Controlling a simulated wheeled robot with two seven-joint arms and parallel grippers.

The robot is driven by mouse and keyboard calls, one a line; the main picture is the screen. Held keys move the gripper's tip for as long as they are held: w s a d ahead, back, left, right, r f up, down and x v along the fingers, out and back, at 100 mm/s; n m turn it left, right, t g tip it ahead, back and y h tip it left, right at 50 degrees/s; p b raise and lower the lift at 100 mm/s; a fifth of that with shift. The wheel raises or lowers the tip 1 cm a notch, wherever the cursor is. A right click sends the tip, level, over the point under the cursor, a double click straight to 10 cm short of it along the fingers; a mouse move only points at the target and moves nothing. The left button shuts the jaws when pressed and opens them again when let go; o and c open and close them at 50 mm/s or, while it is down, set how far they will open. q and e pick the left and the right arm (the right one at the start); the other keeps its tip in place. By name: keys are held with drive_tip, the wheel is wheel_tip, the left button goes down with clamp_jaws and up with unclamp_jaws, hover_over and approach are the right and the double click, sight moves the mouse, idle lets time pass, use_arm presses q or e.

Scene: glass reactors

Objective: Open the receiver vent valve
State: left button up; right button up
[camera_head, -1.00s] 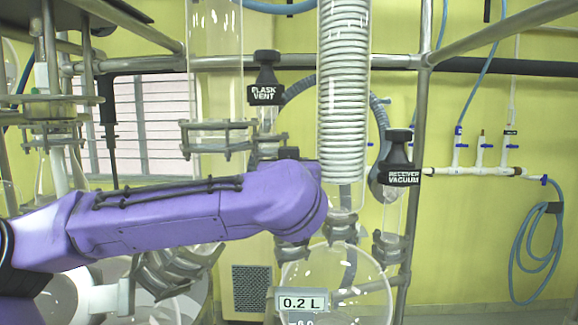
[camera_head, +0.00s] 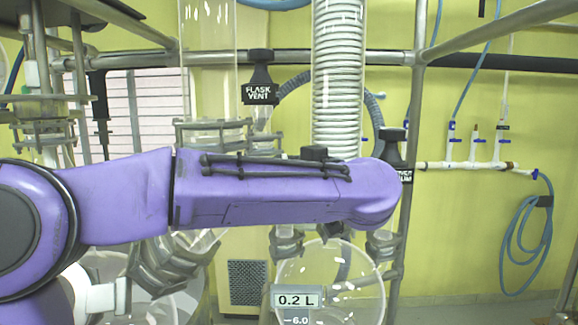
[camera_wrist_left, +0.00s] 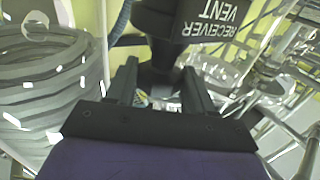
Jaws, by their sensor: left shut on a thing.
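The receiver vent valve (camera_wrist_left: 205,22) shows at the top of the left wrist view as a black handle with white "RECEIVER VENT" lettering, upside down there. My left gripper (camera_wrist_left: 160,80) has its two black fingers on either side of the handle's narrower lower part and is shut on it. In the head view my purple left arm reaches across the middle and hides this valve and the gripper. The round receiver flask (camera_head: 330,275) with the "0.2 L" label is below the arm. My right gripper is not in view.
The flask vent valve (camera_head: 260,92) stands left of the coiled glass condenser (camera_head: 338,75). The receiver vacuum valve (camera_head: 389,145) is at the arm's right end, its label partly covered. Metal frame bars (camera_head: 413,110) surround the glassware. A blue hose (camera_head: 525,240) hangs on the wall.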

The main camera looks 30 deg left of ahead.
use_arm(q)
drive_tip(key=shift+f, duration=0.3)
drive_tip(key=o, duration=0.9)
drive_tip(key=shift+o, duration=0.7)
drive_tip(key=shift+s+r, duration=0.2)
drive_tip(key=shift+s, duration=0.05)
drive_tip(key=shift+w, duration=0.1)
drive_tip(key=shift+r, duration=0.1)
